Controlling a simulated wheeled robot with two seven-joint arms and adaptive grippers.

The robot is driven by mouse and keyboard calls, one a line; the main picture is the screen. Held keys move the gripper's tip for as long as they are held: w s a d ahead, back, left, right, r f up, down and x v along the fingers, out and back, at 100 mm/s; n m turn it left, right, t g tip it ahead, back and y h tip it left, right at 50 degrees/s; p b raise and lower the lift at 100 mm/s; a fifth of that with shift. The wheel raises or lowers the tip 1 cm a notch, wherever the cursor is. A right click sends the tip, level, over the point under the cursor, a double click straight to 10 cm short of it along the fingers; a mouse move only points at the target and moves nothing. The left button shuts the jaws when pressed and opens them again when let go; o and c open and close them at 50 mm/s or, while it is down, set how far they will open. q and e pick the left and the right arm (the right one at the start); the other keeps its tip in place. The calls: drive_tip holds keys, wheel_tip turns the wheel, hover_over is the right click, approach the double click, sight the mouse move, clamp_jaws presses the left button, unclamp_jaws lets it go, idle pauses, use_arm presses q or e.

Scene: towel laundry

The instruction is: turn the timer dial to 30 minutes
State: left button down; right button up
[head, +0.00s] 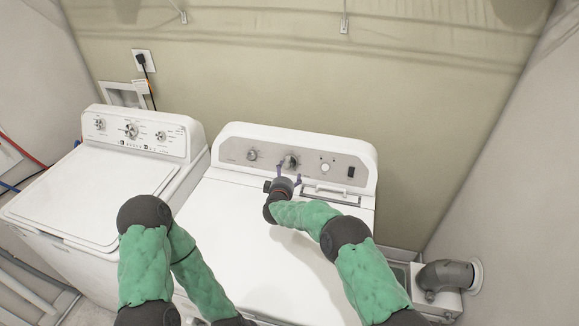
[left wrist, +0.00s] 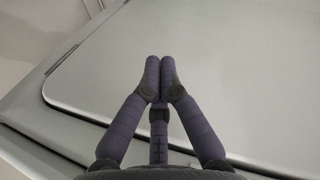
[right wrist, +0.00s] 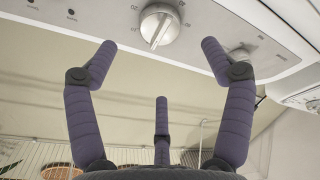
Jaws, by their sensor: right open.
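The timer dial (head: 291,161) is a round silver knob on the grey control panel of the right-hand machine. In the right wrist view the dial (right wrist: 160,25) has a raised bar grip and printed numbers around it; its exact setting is too small to read for sure. My right gripper (head: 286,178) is just in front of the panel, at the dial. Its fingers (right wrist: 157,52) are spread wide, one to each side and short of the dial, with nothing between them.
Another knob (head: 252,155), a round button (head: 325,167) and a black switch (head: 351,172) share the control panel (head: 230,147). A white washer (head: 85,195) stands at the left. A grey duct elbow (head: 445,275) is at the right. The machine's white top is mostly clear.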

sight(289, 164)
drive_tip(key=shift+b+x, duration=0.7)
drive_tip(key=shift+x, duration=3.8)
drive_tip(key=shift+f, duration=0.15)
drive_tip(key=shift+s, duration=0.1)
drive_tip(key=c, duration=1.1)
